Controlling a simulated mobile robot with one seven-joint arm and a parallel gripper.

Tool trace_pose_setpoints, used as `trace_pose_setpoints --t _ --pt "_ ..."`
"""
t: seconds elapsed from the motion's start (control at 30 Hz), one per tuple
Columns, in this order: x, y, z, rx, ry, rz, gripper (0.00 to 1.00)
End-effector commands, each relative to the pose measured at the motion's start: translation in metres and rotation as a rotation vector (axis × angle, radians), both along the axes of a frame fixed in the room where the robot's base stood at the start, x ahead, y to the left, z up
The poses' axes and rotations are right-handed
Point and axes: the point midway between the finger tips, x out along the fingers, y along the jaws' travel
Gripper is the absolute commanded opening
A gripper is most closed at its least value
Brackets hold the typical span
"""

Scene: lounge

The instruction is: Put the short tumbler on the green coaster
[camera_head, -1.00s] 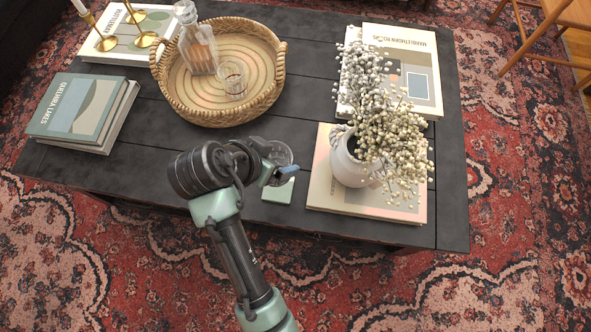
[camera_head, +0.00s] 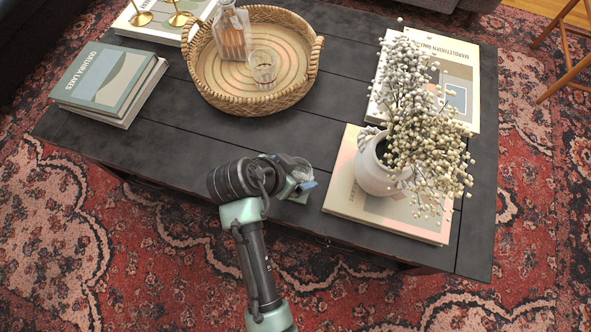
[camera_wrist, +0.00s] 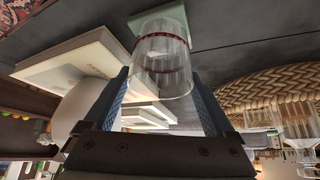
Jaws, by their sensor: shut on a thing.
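The short tumbler (camera_wrist: 160,65), clear glass with a red band, is between the two fingers of my gripper (camera_wrist: 160,85) in the wrist view. My gripper is shut on it. In the head view my gripper (camera_head: 299,182) is over the near part of the dark table, and the tumbler (camera_head: 299,168) is partly hidden by it. The green coaster (camera_wrist: 187,15) lies on the table at the tumbler's base end in the wrist view. The base overlaps the coaster there; I cannot tell whether they touch. In the head view my gripper mostly hides the coaster.
A book (camera_head: 345,192) with a white vase (camera_head: 372,170) of dried flowers lies close to the right of my gripper. A woven tray (camera_head: 227,100) holding a decanter (camera_head: 233,35) and another glass (camera_head: 264,68) is behind. Books (camera_head: 108,83) are stacked left. The table between is clear.

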Motion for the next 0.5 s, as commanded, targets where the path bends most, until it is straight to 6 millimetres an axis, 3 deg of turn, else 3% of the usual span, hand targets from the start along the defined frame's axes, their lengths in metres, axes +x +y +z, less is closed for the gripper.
trace_pose_setpoints --t 0.07,0.1,0.17,0.5 --pt "0.0003 0.0 -0.0024 -0.001 -0.001 0.0 0.16" --pt "-0.0001 -0.0001 -0.0031 -0.001 0.001 -0.001 0.93" --pt "-0.0001 0.0 -0.0028 0.0 0.001 -0.001 1.0" --pt "-0.0017 0.002 0.0062 0.0 0.0 0.001 1.0"
